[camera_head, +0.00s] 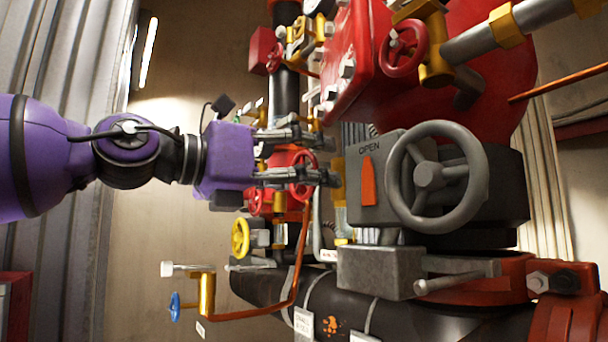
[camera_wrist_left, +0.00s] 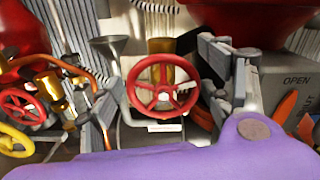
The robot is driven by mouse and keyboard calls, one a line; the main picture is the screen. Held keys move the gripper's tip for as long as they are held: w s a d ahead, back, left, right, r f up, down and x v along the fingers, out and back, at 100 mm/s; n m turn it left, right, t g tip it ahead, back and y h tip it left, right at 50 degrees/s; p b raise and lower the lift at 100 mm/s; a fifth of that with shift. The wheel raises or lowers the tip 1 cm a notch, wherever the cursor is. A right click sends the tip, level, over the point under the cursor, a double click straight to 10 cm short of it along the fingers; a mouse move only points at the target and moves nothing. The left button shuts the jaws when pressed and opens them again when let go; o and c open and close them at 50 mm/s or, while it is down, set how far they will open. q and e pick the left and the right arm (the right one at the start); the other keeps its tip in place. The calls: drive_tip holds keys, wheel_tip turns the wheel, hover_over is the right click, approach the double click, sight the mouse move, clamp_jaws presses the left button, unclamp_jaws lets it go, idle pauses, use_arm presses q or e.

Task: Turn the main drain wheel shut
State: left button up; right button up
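A red spoked handwheel, which I take to be the main drain wheel (camera_wrist_left: 164,92), faces the left wrist camera on a brass valve body, with a small white label below it that I cannot read. In the head view the same red wheel (camera_head: 298,158) shows partly behind my left gripper's fingers. My left gripper (camera_head: 328,160) is open and empty, its two fingers spread on either side of the wheel. In the left wrist view I cannot tell whether either finger touches the rim. My right gripper is in neither view.
A large grey handwheel (camera_head: 437,176) on a grey box marked OPEN, with an orange pointer (camera_head: 368,181), stands close right of the gripper. A yellow wheel (camera_head: 240,238), a blue handle (camera_head: 175,306) and an orange pipe (camera_head: 298,262) are below. Red casing (camera_head: 345,70) overhangs above.

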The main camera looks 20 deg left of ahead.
use_arm(q)
drive_tip(key=shift+s, duration=0.1)
drive_tip(key=shift+s, duration=0.1)
drive_tip(key=v, duration=1.1)
drive_tip(key=shift+s+a, duration=0.25)
drive_tip(key=shift+a, duration=0.05)
idle(0.4)
idle(0.4)
